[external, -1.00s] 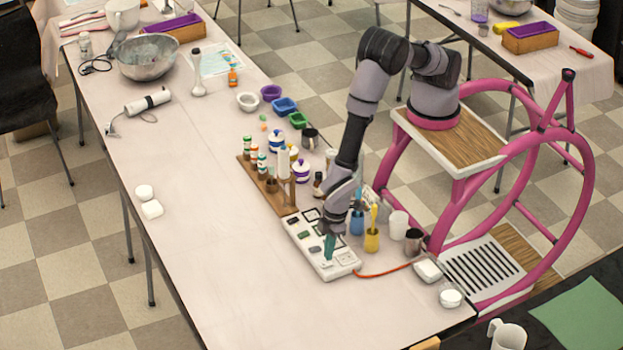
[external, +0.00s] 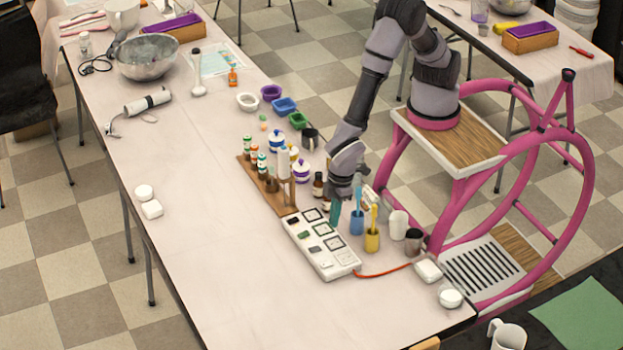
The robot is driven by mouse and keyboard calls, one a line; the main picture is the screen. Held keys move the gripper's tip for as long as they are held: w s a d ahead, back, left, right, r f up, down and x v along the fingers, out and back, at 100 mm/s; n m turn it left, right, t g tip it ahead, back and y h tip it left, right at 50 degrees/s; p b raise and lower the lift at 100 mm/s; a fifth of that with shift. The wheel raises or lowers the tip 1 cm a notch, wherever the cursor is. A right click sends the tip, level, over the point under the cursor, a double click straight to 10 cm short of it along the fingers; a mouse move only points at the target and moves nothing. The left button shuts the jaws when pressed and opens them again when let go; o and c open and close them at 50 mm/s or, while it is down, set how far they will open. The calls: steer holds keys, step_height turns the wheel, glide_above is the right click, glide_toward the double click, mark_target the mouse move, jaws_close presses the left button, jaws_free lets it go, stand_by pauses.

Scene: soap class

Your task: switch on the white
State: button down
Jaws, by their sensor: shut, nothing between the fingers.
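A long white switch box (external: 310,262) lies on the table with an orange cord at its near right end. Its top carries rows of framed sockets and small rocker switches. The switches toward the far end look dark or green, and a pale one (external: 325,264) shows near the close end. Whether any switch is on is too small to tell.
A blue cup (external: 357,225) and a yellow cup (external: 372,242) with tools stand right of the box. A wooden rack with small bottles (external: 262,165) stands at its far left.

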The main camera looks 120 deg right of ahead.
mark_target(323, 265)
steer(key=shift+w+d, duration=0.1)
steer(key=shift+w, duration=0.6)
steer(key=f, duration=0.4)
steer(key=w+f, duration=0.1)
steer(key=f, duration=0.9)
steer(key=shift+w, duration=0.35)
steer(key=shift+f, duration=0.2)
steer(key=shift+s, duration=0.1)
steer(key=shift+s+r, duration=0.2)
steer(key=shift+s, duration=0.4)
steer(key=shift+r, duration=0.15)
step_height(323, 265, up, 14)
steer(key=s, duration=0.1)
steer(key=shift+s, duration=0.35)
